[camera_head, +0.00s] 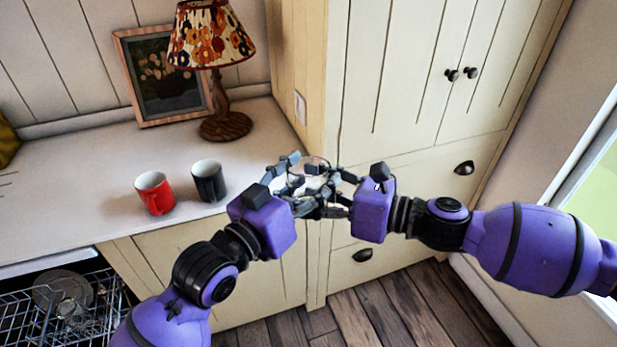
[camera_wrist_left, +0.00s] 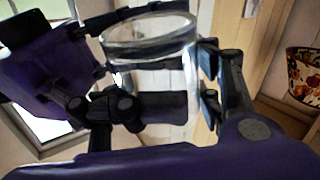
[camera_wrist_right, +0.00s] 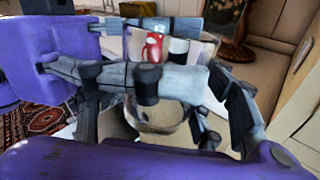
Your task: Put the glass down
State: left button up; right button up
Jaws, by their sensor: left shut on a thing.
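A clear drinking glass (camera_wrist_left: 150,50) is held in the air at the front edge of the counter; in the head view (camera_head: 316,164) only its top shows among the fingers. My left gripper (camera_head: 303,182) is shut on the glass, with its fingers on either side of the glass wall. My right gripper (camera_head: 333,186) faces it from the right, with its fingers spread around the same glass. In the right wrist view, those fingers stand apart and the left gripper's fingers cross between them. Whether the right fingers touch the glass is hard to see.
The white counter (camera_head: 95,170) holds a red mug (camera_head: 155,195), a black mug (camera_head: 209,184), a lamp (camera_head: 222,70) and a framed picture (camera_head: 160,85). Bare counter lies right of the black mug. A tall cabinet (camera_head: 400,70) stands behind. An open dishwasher rack (camera_head: 60,310) is lower left.

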jog(key=shift+o, duration=1.2)
pick_arm(q)
jog(key=shift+a, duration=0.1)
pick_arm(e)
jog(key=shift+d, duration=0.1)
